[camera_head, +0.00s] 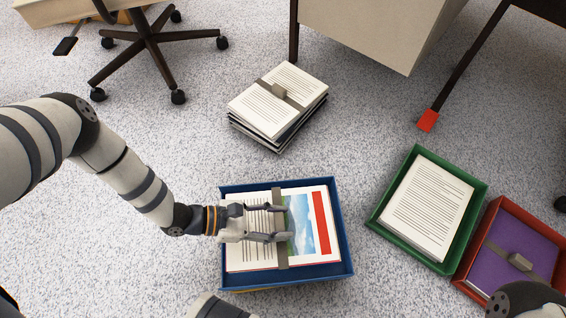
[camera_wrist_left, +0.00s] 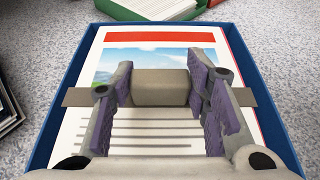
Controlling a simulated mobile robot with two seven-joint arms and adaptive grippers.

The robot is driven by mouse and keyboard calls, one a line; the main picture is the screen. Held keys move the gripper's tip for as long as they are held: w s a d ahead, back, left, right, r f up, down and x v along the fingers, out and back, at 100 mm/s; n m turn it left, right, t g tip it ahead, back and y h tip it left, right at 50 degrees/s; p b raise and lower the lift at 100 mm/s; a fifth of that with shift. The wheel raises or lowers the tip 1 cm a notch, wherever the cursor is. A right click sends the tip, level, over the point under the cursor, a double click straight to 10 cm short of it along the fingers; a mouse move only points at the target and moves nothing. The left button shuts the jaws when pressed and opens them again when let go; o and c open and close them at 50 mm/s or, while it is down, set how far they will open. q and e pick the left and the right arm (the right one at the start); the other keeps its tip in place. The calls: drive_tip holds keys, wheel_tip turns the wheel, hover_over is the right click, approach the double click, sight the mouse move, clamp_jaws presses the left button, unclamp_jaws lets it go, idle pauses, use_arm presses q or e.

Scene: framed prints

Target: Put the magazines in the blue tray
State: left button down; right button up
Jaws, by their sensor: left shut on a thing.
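The strapped magazines (camera_head: 311,240), with a sky picture and a red band on the top cover, lie inside the blue tray (camera_head: 346,250) on the floor. They also show in the left wrist view (camera_wrist_left: 150,56), within the blue walls (camera_wrist_left: 263,100). A grey-brown strap crosses them and carries a block-shaped handle (camera_wrist_left: 160,87). My left gripper (camera_head: 281,223) is over the tray, its fingers shut on the two sides of this handle. The fingers hide part of the strap and cover. The bundle's underside is hidden. My right gripper is not in view.
A strapped stack of printed papers (camera_head: 278,102) stands on the floor behind the tray. To the right are a green tray (camera_head: 378,222) with papers and a red tray (camera_head: 468,286) with a purple strapped item. A desk (camera_head: 375,30) and chair (camera_head: 150,45) stand behind.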

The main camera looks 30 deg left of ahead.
sight(271, 228)
use_arm(q)
drive_tip(key=shift+d+f, duration=0.25)
drive_tip(key=shift+d, duration=0.05)
drive_tip(key=f+b, duration=0.3)
drive_tip(key=f, duration=0.1)
drive_tip(key=shift+w+d, duration=0.1)
drive_tip(key=shift+d, duration=0.15)
drive_tip(key=shift+r, duration=0.25)
drive_tip(key=shift+f, duration=0.1)
drive_tip(key=c, duration=0.9)
unclamp_jaws()
